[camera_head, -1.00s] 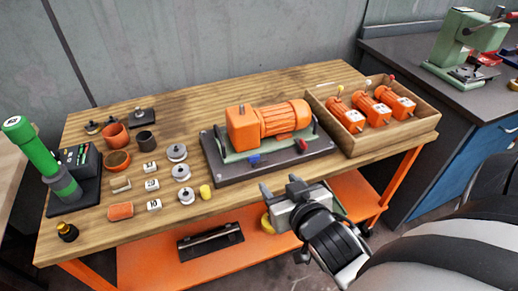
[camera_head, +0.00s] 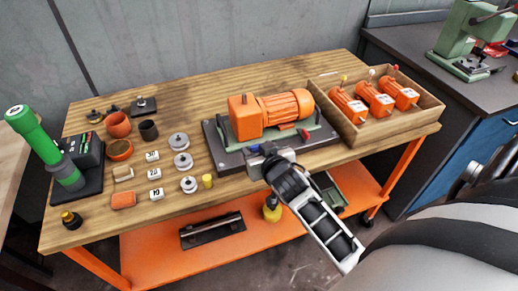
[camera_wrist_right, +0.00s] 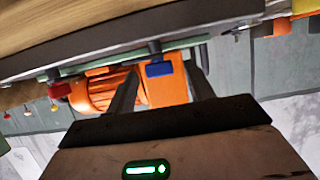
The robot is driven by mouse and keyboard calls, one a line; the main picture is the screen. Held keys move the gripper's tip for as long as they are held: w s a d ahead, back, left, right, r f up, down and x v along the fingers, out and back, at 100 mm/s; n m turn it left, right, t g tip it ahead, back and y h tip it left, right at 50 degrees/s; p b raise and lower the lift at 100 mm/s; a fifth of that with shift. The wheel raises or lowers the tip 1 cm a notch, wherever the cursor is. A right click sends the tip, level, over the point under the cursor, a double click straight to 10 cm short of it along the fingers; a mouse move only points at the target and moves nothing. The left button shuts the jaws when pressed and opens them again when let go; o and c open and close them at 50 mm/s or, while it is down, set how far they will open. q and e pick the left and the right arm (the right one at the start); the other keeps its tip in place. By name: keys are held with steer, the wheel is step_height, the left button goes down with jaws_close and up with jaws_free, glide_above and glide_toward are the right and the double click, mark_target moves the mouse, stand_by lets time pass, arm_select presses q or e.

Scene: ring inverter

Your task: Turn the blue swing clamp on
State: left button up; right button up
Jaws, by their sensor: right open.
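The blue swing clamp (camera_head: 253,148) is a small blue piece at the front of the dark plate (camera_head: 222,160), below the orange motor (camera_head: 258,114). My right gripper (camera_head: 268,155) is at the plate's front edge, close to the clamp and partly hiding it. In the right wrist view the blue clamp (camera_wrist_right: 160,69) shows between the two fingers of my open right gripper (camera_wrist_right: 162,78), with the orange motor (camera_wrist_right: 110,90) behind. I cannot tell whether a finger touches the clamp. My left gripper is not in view.
A red clamp (camera_head: 304,133) is at the right of the plate. A wooden crate (camera_head: 352,136) with orange motors stands at the right. An orange lower shelf (camera_head: 160,262) runs under the table.

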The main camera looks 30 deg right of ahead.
steer(key=c, duration=1)
